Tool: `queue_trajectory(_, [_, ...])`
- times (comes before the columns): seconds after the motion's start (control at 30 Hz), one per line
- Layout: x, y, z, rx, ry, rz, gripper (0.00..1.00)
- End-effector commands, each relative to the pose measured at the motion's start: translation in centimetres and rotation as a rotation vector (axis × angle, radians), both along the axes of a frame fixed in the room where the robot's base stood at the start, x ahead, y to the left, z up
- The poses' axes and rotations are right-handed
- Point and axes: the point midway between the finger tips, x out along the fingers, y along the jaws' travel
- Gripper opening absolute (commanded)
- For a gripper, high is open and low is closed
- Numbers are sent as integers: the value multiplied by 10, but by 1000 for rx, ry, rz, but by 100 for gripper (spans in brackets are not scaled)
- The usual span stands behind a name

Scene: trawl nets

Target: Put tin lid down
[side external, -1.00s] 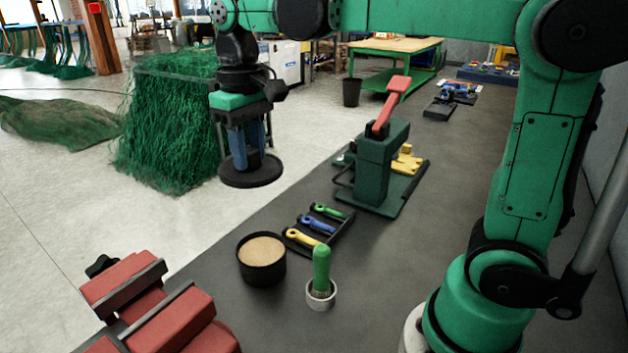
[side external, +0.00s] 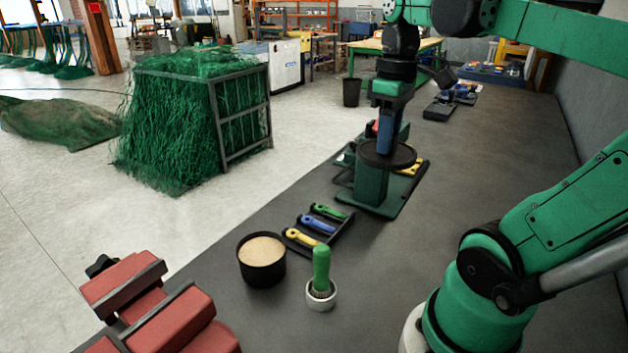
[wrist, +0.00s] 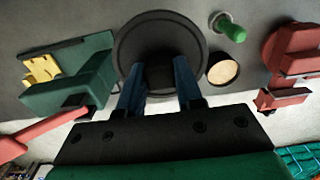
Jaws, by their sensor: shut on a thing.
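The tin lid (side external: 388,155) is a dark round disc, held roughly level above the bench in the side view. My gripper (side external: 385,146) is shut on it from above. In the wrist view, the blue fingers of my gripper (wrist: 160,88) close on the middle of the lid (wrist: 160,30). The open tin (side external: 262,260) is black, filled with tan material, and stands on the bench at the near left, apart from the lid. It also shows in the wrist view (wrist: 223,71).
A green press with a red lever (side external: 370,184) stands behind the lid in the side view. A tool rack (side external: 320,228), a green-handled brush in a white cup (side external: 321,293) and a red vise (side external: 160,310) are nearer. The dark bench (side external: 440,225) is clear right of the press.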

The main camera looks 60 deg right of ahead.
Motion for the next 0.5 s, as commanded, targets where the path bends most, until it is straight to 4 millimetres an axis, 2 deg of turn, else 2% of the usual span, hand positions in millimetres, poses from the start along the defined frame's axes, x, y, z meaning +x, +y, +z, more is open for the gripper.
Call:
queue_trajectory(0.17, [-11,-4,-19,0,0,1,0])
queue_trajectory(0.5, [-10,-4,-90,0,0,2,0])
